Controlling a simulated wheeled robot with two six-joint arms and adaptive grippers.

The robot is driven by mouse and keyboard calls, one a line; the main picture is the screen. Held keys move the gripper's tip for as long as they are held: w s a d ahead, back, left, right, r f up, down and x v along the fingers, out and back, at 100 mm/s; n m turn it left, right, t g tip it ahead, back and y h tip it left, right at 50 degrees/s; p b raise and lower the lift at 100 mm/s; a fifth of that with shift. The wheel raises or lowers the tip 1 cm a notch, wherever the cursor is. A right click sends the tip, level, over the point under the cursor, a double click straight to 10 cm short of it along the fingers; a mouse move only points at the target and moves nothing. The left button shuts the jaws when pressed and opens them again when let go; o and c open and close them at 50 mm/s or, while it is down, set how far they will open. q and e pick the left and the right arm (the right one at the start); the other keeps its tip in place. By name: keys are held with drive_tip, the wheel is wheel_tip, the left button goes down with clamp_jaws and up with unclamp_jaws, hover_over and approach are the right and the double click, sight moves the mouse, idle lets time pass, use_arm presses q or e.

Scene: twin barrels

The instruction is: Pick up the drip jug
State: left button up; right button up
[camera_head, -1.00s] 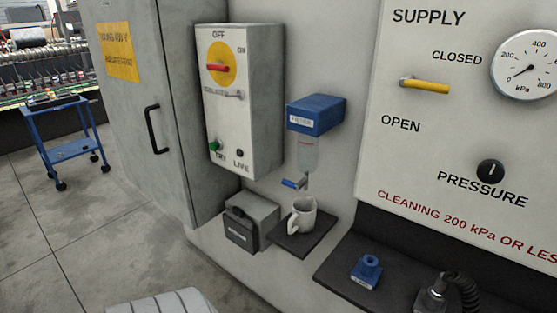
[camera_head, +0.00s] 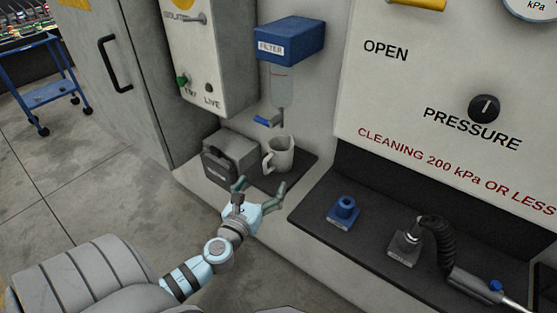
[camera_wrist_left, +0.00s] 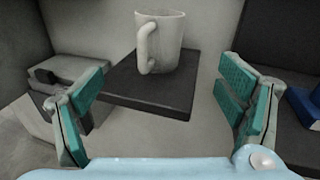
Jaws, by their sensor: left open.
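The drip jug (camera_head: 281,156) is a whitish mug-shaped jug with a handle on its left side. It stands upright on a small dark shelf (camera_head: 303,172) below the filter's clear bowl. It also shows in the left wrist view (camera_wrist_left: 163,38), with the handle facing me. My left gripper (camera_head: 259,187) is open and empty, just in front of and below the jug, apart from it. In the left wrist view its teal-padded fingers (camera_wrist_left: 165,105) stand wide on either side of the shelf's front. My right gripper is not in view.
The blue filter head (camera_head: 290,42) and its bowl with a blue drain lever (camera_head: 267,122) hang above the jug. A grey box (camera_head: 230,158) stands left of it.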

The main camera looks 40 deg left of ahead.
sight(277, 153)
use_arm(q)
drive_tip(key=shift+m+t, duration=0.4)
drive_tip(key=shift+m, duration=0.1)
drive_tip(key=x, duration=0.5)
drive_tip(key=r+x, duration=0.1)
drive_tip(key=x, duration=0.3)
drive_tip(key=r+x, duration=0.1)
drive_tip(key=x, duration=0.4)
drive_tip(key=shift+w+a+r, duration=0.15)
drive_tip(key=shift+w+a, duration=0.1)
drive_tip(key=shift+a, duration=0.05)
drive_tip(key=shift+s, duration=0.1)
drive_tip(key=c, duration=1.3)
